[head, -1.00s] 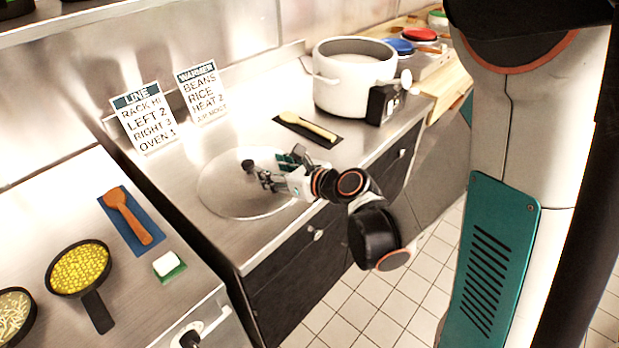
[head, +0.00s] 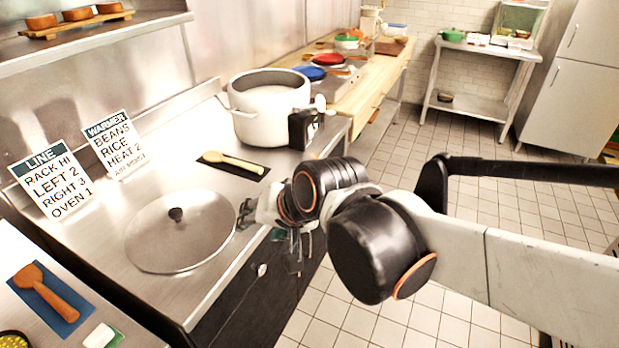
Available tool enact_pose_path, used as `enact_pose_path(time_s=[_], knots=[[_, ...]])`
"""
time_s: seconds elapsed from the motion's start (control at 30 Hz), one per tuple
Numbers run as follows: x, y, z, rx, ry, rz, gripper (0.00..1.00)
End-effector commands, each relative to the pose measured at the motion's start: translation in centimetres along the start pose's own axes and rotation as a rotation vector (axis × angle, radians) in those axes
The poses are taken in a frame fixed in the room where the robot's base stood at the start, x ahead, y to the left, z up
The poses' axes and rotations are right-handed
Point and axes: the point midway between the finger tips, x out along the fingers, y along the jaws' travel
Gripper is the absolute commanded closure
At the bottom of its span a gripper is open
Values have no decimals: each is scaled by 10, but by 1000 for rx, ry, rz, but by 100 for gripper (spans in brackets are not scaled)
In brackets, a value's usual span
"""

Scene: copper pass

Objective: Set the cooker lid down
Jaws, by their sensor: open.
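The cooker lid (head: 178,243) is a wide, round, clear-looking disc with a dark knob (head: 176,214) at its middle. It lies flat on the steel counter, left of my gripper. My gripper (head: 246,213) is open and empty at the lid's right edge, apart from the knob. My wrist hides part of the gripper. The white cooker (head: 262,122) stands open-topped behind, with a black control box (head: 302,130) on its front right side.
A wooden spoon (head: 236,162) lies on a dark mat between lid and cooker. Two sign cards, LINE (head: 47,181) and WARMER (head: 115,146), stand at the back left. An orange spoon (head: 45,290) lies on a blue mat at lower left. Tiled floor is clear at right.

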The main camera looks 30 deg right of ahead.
Motion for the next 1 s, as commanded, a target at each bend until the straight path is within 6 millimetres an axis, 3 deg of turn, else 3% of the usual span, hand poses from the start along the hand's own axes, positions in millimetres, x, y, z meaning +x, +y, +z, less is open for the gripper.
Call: enact_pose_path(time_s=[0.2, 0.33, 1.0], knots=[[-40, 37, 13, -423, -4, 134, 50], [-51, 49, 16, -559, -15, 178, 50], [-55, 53, 17, -607, -19, 192, 50]])
